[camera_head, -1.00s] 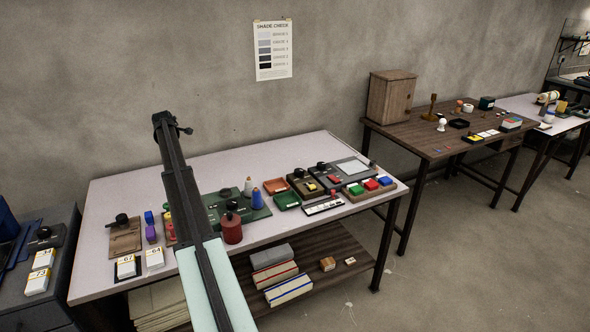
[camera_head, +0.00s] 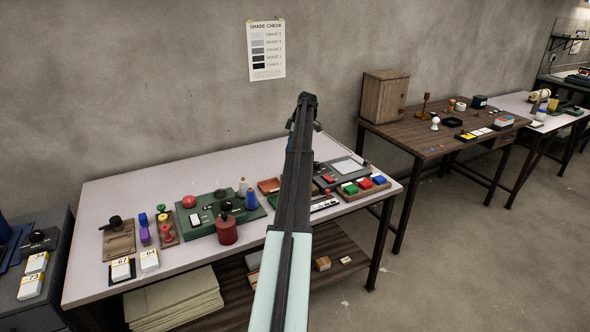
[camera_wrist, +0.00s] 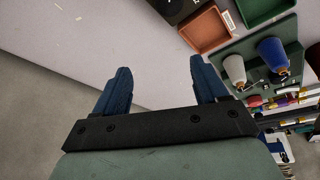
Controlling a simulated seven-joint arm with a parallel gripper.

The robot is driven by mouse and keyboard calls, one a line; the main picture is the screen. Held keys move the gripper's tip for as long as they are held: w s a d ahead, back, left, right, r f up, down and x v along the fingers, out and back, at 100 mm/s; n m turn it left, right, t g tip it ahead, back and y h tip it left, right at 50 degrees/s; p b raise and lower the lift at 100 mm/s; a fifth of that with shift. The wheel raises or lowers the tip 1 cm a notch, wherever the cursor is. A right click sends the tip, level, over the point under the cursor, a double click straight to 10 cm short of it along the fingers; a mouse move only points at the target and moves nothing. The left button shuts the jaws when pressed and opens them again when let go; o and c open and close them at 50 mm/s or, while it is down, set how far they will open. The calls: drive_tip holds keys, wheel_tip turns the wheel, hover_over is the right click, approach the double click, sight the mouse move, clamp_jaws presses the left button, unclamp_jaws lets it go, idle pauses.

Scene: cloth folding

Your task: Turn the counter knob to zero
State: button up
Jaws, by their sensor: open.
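My gripper shows in the wrist view (camera_wrist: 156,85). Its two blue fingers stand well apart with nothing between them. In the head view my arm reaches over the right part of the white-topped table (camera_head: 150,172), and the finger gap cannot be made out. I cannot tell for sure which device is the counter. A small dark box with a yellow panel seen earlier is now hidden behind my arm. In the wrist view, part of a dark box (camera_wrist: 180,9) with a pale round mark shows at the top edge, apart from the fingers. No knob reading is legible.
A dark device with a grey screen (camera_head: 350,166) and a tray of coloured blocks (camera_head: 363,188) lie right of my arm. The table's back left is clear.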

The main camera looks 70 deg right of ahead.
drive_tip(key=s+y, duration=0.1)
drive_tip(key=s, duration=0.6)
drive_tip(key=shift+t, duration=0.3)
drive_tip(key=x, duration=1.3)
drive_tip(key=shift+d+f, duration=0.1)
drive_tip(key=shift+f, duration=0.05)
drive_tip(key=shift+c, duration=0.3)
drive_tip(key=c, duration=1)
